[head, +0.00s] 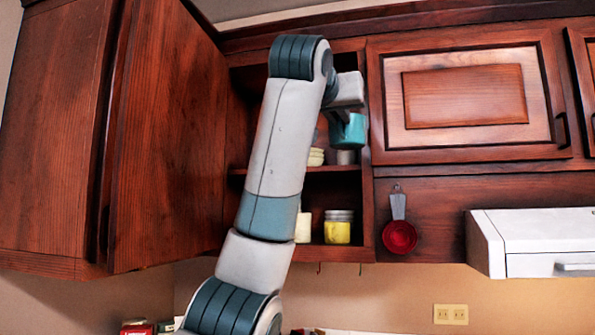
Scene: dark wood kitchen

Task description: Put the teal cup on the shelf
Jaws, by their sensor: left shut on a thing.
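The teal cup (351,132) is up in the opening of the dark wood cabinet, at the level of the upper shelf (333,168). My left gripper (344,112) is shut on the cup from above, and its fingers are mostly hidden by the wrist and the cup. The cup looks roughly upright. A grey cup (346,157) shows just below it on the upper shelf; I cannot tell whether the two touch. My left arm hides much of the left part of the shelves. My right gripper is not in view.
Pale stacked bowls (316,157) stand on the upper shelf. A yellow jar (338,227) and a cream container (303,227) stand on the lower shelf. The open cabinet door (168,140) is at left. A red measuring scoop (399,236) hangs right of the opening, near a white range hood (535,240).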

